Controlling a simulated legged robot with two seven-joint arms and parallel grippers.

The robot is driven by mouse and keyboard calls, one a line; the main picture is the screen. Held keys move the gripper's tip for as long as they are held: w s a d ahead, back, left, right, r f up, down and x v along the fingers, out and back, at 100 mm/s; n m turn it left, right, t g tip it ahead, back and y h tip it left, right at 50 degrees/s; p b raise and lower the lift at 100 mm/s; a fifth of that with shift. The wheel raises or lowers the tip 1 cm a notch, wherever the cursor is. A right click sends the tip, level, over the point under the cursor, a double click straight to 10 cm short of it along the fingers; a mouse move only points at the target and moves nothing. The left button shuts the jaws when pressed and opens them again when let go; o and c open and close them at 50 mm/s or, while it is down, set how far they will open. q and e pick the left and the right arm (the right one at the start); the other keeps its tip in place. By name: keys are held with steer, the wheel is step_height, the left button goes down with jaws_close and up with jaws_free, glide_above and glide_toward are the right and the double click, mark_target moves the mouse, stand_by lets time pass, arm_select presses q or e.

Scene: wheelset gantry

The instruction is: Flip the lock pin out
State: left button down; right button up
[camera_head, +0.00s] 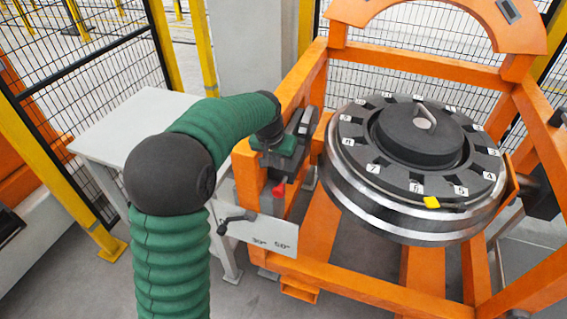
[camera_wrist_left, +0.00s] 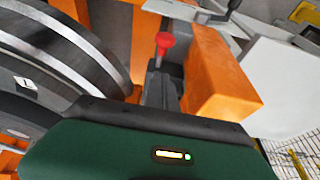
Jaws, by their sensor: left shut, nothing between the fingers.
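A red knob (camera_head: 279,188), likely the end of the lock pin, sticks out low beside the orange frame post, just below my left gripper (camera_head: 284,150). My right gripper is not in view.
An orange gantry frame (camera_head: 340,283) holds a round steel wheel (camera_head: 395,213) with a numbered black ring to the right. A white plate (camera_head: 263,237) with angle marks and a black lever (camera_head: 236,219) is below. A grey table (camera_head: 125,125) stands left, before mesh fencing.

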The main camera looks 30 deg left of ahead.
mark_target(280, 190)
arm_select(q)
steer(key=b+x, duration=0.1)
steer(key=x, duration=0.8)
steer(key=shift+w+d+f, duration=0.1)
steer(key=shift+d+f, duration=0.05)
steer(key=shift+w+a+f, duration=0.1)
steer(key=shift+a+f, duration=0.1)
steer(key=shift+f, duration=0.2)
